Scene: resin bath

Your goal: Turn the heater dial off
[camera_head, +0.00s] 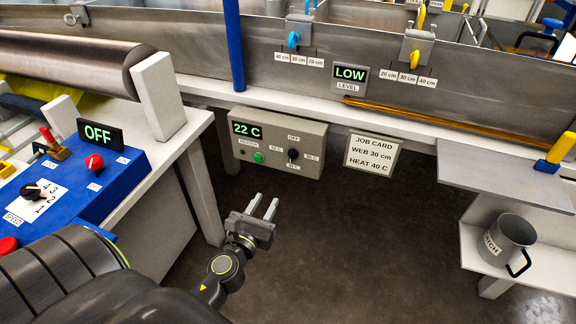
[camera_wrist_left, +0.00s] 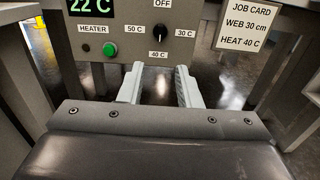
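The grey heater box (camera_head: 277,143) hangs under the bench edge, with a lit "22 C" display. Its black heater dial (camera_head: 292,155) sits among labels OFF at top, 30 C right, 40 C below and 50 C left. The dial also shows in the left wrist view (camera_wrist_left: 161,32); its exact pointer setting is too small to tell. A green button (camera_wrist_left: 110,49) is left of the dial, under the HEATER label. My left gripper (camera_head: 264,204) is open and empty, below and in front of the box, apart from the dial. My right gripper is not in view.
A job card (camera_head: 372,153) reading WEB 30 cm, HEAT 40 C hangs right of the box. A blue control panel (camera_head: 95,183) and white frame leg stand left. A grey pitcher (camera_head: 510,240) stands on a shelf at right. Floor below the box is clear.

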